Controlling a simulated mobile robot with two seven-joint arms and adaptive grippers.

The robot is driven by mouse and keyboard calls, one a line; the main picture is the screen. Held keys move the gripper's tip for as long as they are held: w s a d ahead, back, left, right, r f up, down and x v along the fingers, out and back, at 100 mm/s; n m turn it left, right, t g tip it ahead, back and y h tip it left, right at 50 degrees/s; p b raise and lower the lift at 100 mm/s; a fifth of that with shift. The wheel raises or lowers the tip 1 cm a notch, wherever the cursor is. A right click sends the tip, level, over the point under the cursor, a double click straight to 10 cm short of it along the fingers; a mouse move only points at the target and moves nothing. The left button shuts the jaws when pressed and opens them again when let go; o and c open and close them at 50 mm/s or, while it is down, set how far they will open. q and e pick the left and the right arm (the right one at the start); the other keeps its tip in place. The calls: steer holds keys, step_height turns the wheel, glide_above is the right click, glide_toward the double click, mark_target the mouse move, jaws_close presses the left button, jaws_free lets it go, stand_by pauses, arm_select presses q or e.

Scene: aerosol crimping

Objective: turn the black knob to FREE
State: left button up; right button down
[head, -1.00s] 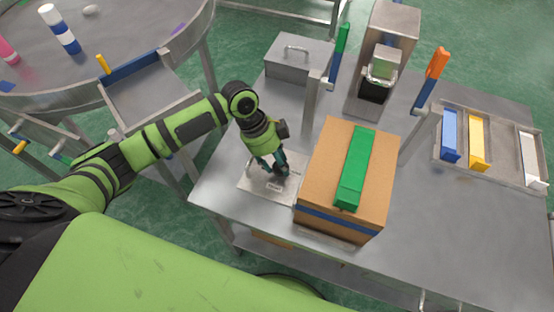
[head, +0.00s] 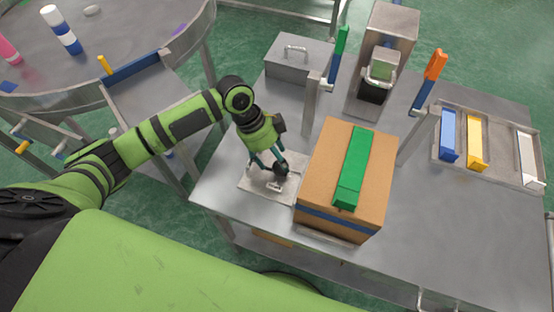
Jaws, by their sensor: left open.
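The black knob cannot be made out with certainty in the head view; my left gripper hides the middle of the pale metal plate (head: 252,190) on the bench. A small light label mark shows on the plate below the fingertips, too small to read. My left gripper (head: 268,172) points down over this plate, fingers apart, at or just above its surface. I cannot tell whether the fingers touch anything there. My right gripper is not in view.
A cardboard box (head: 315,185) with a green bar (head: 352,168) on top stands close right of my left gripper. Behind are a metal box with a handle (head: 297,62) and a press-like machine (head: 390,35). A tray (head: 505,160) with coloured pieces lies at right. The bench's front right is clear.

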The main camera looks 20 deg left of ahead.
arm_select(q)
steer(key=v, duration=1)
